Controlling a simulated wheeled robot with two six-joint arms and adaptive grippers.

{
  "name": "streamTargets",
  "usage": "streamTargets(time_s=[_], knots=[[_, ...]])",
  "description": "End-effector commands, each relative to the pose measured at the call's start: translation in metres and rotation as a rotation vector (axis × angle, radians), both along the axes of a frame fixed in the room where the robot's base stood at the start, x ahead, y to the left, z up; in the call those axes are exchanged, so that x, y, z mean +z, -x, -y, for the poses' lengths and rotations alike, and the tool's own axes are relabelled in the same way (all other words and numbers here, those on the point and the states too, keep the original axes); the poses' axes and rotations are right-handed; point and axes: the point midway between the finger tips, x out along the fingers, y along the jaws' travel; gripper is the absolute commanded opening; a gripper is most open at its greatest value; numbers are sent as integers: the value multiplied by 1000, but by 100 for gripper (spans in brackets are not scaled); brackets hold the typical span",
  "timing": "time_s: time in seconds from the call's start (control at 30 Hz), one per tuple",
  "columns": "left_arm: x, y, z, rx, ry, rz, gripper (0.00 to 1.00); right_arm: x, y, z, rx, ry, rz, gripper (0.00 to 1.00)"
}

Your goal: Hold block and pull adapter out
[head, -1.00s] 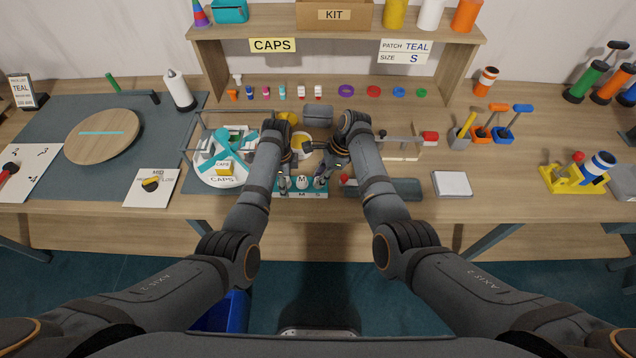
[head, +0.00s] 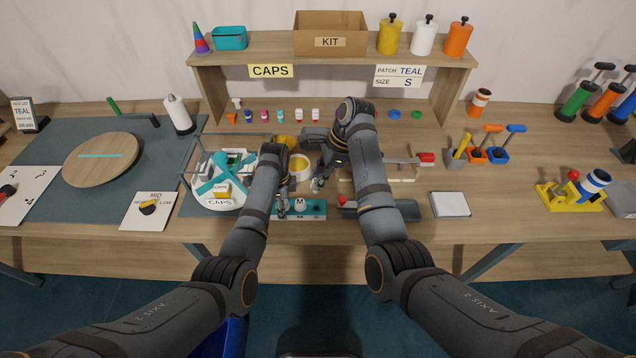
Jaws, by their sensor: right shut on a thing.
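The teal block (head: 310,212) lies near the front of the table, with white letters including an M. My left gripper (head: 281,209) points down at the block's left end. Its fingers are small and partly hidden by its own arm, so I cannot tell whether they grip the block. My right gripper (head: 317,186) is above and behind the block, tilted down to the left. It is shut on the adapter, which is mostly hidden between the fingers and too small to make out.
A yellow-topped roll (head: 299,167) stands behind. A white pad (head: 450,204) lies further right.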

Motion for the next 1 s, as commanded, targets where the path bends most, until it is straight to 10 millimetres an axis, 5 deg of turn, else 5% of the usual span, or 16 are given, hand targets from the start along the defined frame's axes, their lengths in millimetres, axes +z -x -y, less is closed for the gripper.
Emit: streamTargets(time_s=[0.1,0.13,0.33,0.73,1.0], knots=[[0,0,0,0,0,0,23,0,0,0,0,0,0,0],[0,0,0,0,0,0,59,0,0,0,0,0,0,0],[0,0,0,0,0,0,84,0,0,0,0,0,0,0],[8,-1,0,0,0,2,84,0,0,0,0,0,0,0],[70,-1,1,0,2,5,84,0,0,0,0,0,0,0]])
